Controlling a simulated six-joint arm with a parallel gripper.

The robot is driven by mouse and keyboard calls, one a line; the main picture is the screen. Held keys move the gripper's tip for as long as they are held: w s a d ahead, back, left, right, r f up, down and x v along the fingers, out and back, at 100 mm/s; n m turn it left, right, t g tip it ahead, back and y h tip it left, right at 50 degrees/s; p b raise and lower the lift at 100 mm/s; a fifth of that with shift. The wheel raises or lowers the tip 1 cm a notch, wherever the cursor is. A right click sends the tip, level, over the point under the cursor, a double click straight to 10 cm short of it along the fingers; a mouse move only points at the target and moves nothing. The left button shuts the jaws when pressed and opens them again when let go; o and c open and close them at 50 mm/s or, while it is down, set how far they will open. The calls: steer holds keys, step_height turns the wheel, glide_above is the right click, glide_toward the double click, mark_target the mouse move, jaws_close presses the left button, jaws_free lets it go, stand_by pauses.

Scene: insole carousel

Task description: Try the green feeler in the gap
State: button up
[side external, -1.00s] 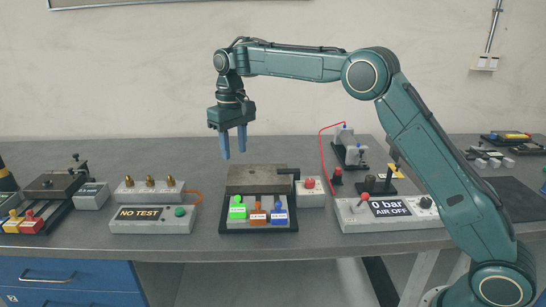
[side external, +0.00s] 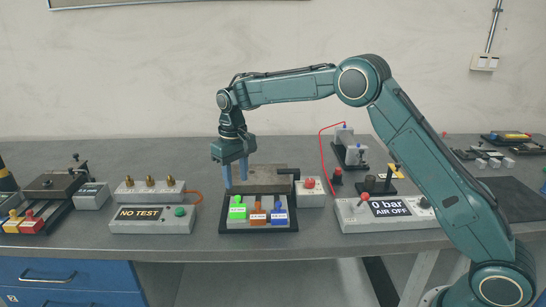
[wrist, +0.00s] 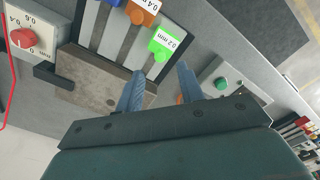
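The green feeler (side external: 237,210) lies leftmost in a black-framed fixture (side external: 258,231); in the wrist view its green end (wrist: 159,50) carries a label that seems to read 0.2 mm. Orange (side external: 258,218) and blue (side external: 279,215) feelers lie beside it. A brown-grey metal block (side external: 262,178) sits at the back of the fixture; the gap itself cannot be made out. My gripper (side external: 236,184) points down, blue fingers apart and empty, above the fixture's left side behind the green feeler. The wrist view shows the open fingers (wrist: 160,72) just short of the green end.
A dial box with a red knob (side external: 311,192) adjoins the fixture on the right. Bare bench lies in front.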

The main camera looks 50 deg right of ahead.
steer(key=shift+f, duration=2.65)
steer(key=shift+c, duration=0.5)
jaws_close()
